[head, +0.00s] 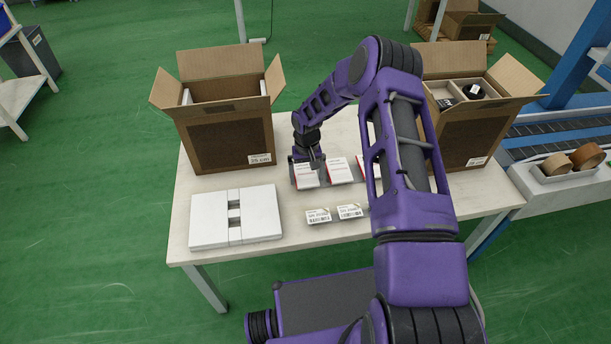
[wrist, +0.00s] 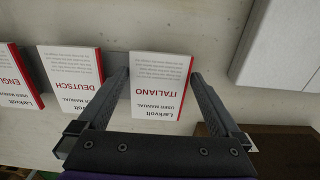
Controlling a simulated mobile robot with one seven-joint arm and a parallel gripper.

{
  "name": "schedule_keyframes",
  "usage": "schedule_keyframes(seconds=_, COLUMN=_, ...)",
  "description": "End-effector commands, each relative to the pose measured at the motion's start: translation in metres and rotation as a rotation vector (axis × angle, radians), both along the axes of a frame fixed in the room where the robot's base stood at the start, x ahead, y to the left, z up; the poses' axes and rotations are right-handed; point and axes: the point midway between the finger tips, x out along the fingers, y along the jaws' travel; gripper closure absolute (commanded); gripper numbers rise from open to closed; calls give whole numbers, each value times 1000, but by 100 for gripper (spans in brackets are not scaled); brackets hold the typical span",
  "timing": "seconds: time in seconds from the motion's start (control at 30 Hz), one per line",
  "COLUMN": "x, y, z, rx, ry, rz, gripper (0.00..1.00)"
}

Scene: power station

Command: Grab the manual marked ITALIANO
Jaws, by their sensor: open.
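The ITALIANO manual (wrist: 160,84) is a white booklet with a red spine, lying face up on the table. It also shows in the head view (head: 307,178), leftmost of the row and partly covered by my gripper. My gripper (wrist: 159,78) is open and empty. Its two fingers stand on either side of the ITALIANO manual, and no grip on it shows. In the head view my gripper (head: 307,165) is at the manual's far end. The DEUTSCH manual (wrist: 73,78) lies beside it, then the ENGLISH manual (wrist: 17,78).
An open cardboard box (head: 228,143) stands at the left and another (head: 462,140) at the right. White foam pieces (head: 208,219) lie at the table's front left. Two labelled cards (head: 318,216) (head: 350,211) lie in front of the manuals.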

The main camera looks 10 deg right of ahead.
Motion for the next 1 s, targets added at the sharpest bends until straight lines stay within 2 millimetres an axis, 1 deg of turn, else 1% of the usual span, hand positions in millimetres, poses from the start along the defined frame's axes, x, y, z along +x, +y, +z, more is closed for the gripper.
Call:
schedule_keyframes(seconds=0.33, x=0, y=0, z=-1, rx=0, ry=0, rz=0, gripper=0)
schedule_keyframes(seconds=0.37, x=0, y=0, z=-1, rx=0, ry=0, rz=0, gripper=2)
schedule_keyframes(seconds=0.4, x=0, y=0, z=-1, rx=0, ry=0, rz=0, gripper=9)
schedule_keyframes(seconds=0.47, x=0, y=0, z=-1, rx=0, ry=0, rz=0, gripper=20)
schedule_keyframes(seconds=0.5, x=0, y=0, z=-1, rx=0, ry=0, rz=0, gripper=27)
schedule_keyframes(seconds=0.57, x=0, y=0, z=-1, rx=0, ry=0, rz=0, gripper=38)
schedule_keyframes(seconds=0.6, x=0, y=0, z=-1, rx=0, ry=-1, rz=0, gripper=45)
schedule_keyframes(seconds=0.7, x=0, y=0, z=-1, rx=0, ry=-1, rz=0, gripper=62)
schedule_keyframes(seconds=0.9, x=0, y=0, z=0, rx=0, ry=-1, rz=0, gripper=63)
schedule_keyframes(seconds=1.0, x=0, y=0, z=4, rx=0, ry=-1, rz=-1, gripper=63)
